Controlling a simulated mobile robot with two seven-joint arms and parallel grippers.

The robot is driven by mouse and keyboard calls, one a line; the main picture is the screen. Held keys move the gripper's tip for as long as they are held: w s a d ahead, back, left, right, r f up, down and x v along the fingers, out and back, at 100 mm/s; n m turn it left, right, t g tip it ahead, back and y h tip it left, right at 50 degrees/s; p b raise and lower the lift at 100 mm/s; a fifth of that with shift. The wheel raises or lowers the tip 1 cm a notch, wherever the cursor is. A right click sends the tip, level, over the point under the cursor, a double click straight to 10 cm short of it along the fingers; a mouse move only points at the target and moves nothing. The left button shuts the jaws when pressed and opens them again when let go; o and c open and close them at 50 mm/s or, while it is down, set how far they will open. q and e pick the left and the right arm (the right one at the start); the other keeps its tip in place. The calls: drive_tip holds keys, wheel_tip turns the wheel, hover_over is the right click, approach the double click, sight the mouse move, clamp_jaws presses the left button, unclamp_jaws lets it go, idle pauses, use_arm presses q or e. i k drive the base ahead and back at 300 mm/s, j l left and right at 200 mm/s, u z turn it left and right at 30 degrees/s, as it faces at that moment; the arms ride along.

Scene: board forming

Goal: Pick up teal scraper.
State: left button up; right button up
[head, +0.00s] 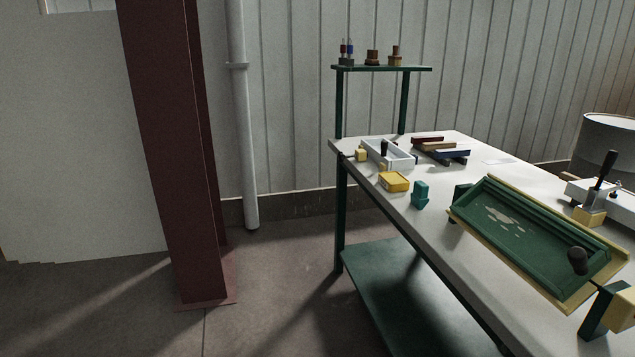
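The teal scraper (420,195) stands on the white-topped workbench (395,208), close to its left long edge. It looks like a small blocky piece with a wider upper part. It sits between a yellow box (393,182) and a green tray-like form with a yellow rim (462,216), apart from both as far as I can tell. Neither of my grippers shows in the head view.
A grey open box (389,153) and stacked dark bars (440,150) lie farther back. A raised green shelf (383,68) holds small items. A dark red column (172,150) stands left of the bench. The floor (275,300) between is clear.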

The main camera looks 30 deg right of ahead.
sight(419, 200)
drive_tip(key=i+l+z, duration=0.1)
drive_tip(key=i+z, duration=0.7)
drive_tip(key=i+j+z, duration=0.2)
drive_tip(key=i+z, duration=0.25)
drive_tip(key=i+j+z, duration=0.25)
drive_tip(key=z, duration=0.15)
drive_tip(key=i+j+z, duration=0.4)
drive_tip(key=j, duration=0.25)
drive_tip(key=i+j+z, duration=0.45)
drive_tip(key=j, duration=0.25)
drive_tip(key=k, duration=0.1)
